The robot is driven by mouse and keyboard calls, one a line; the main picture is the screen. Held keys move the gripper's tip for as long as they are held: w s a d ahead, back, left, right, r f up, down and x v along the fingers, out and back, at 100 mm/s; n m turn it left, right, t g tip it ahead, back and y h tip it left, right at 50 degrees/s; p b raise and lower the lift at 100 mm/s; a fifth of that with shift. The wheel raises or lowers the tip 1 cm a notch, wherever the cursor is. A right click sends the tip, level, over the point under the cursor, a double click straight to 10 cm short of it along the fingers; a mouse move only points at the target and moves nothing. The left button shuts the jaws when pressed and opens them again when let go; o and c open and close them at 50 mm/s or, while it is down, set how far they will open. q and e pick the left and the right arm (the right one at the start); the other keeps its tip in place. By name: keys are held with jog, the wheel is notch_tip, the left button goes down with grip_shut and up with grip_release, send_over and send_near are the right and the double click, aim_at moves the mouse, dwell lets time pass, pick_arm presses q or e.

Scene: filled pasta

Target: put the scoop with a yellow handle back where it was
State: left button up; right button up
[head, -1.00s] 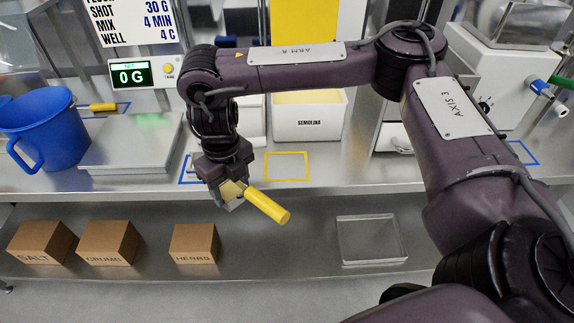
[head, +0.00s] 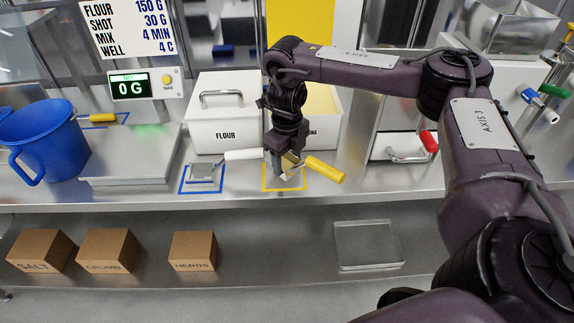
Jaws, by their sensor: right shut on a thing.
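The scoop with a yellow handle (head: 325,169) is in my right gripper (head: 286,170) in the head view. Its handle points to the right and slightly down; its head is mostly hidden by the fingers. The gripper is shut on it, over the yellow outlined square (head: 283,190) on the counter. I cannot tell whether the scoop touches the counter. My left gripper is not in view.
A white-handled scoop (head: 245,155) lies with its head in a blue outline, just left of my gripper. The flour bin (head: 215,112) stands behind it. The scale plate (head: 130,157) and blue jug (head: 42,140) are left.

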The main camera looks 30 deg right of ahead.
notch_tip(320, 180, down, 2)
jog(key=shift+f+p, duration=0.1)
jog(key=shift+p, duration=0.35)
jog(key=shift+f, duration=0.3)
jog(key=o, duration=1)
notch_tip(320, 180, up, 3)
jog(key=shift+r+b, duration=0.15)
jog(key=shift+b, duration=0.25)
notch_tip(320, 180, up, 9)
jog(key=p, duration=0.2)
jog(key=shift+p, duration=0.4)
